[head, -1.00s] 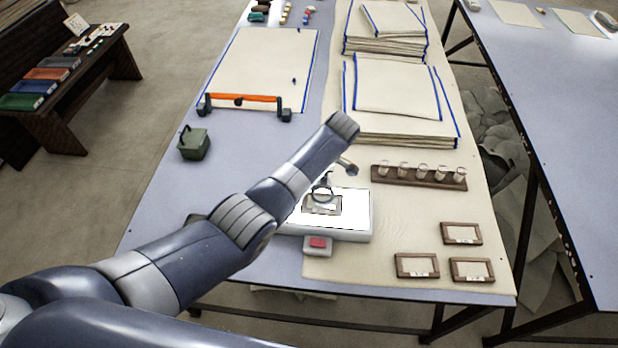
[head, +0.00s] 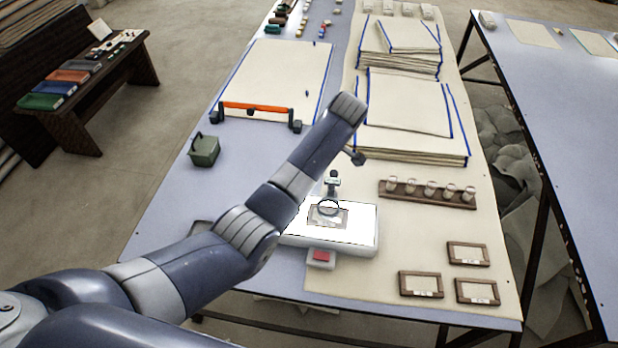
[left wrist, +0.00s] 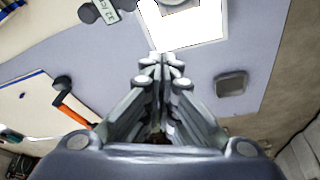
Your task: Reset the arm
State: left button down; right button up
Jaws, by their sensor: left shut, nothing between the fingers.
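My left arm (head: 255,225) reaches in from the left in the head view, over the near part of the table. Its gripper is hidden behind the arm there. In the left wrist view my left gripper (left wrist: 160,62) is shut and empty, with its fingertips together. They point toward the edge of a bright white light box (left wrist: 190,28). The light box (head: 358,240) also shows in the head view, partly behind my arm. My right arm and gripper are not in view.
Cream cloths with blue edges lie stacked (head: 410,110) on the table. A flat cloth (head: 275,75) has an orange-handled bar (head: 258,107) at its near edge. A green box (head: 204,151), a vial rack (head: 428,193) and small frames (head: 421,284) stand nearby. A second table (head: 560,110) is at right.

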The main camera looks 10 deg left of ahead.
pick_arm(q)
jog(key=shift+d+r, duration=0.25)
jog(key=shift+r, duration=0.35)
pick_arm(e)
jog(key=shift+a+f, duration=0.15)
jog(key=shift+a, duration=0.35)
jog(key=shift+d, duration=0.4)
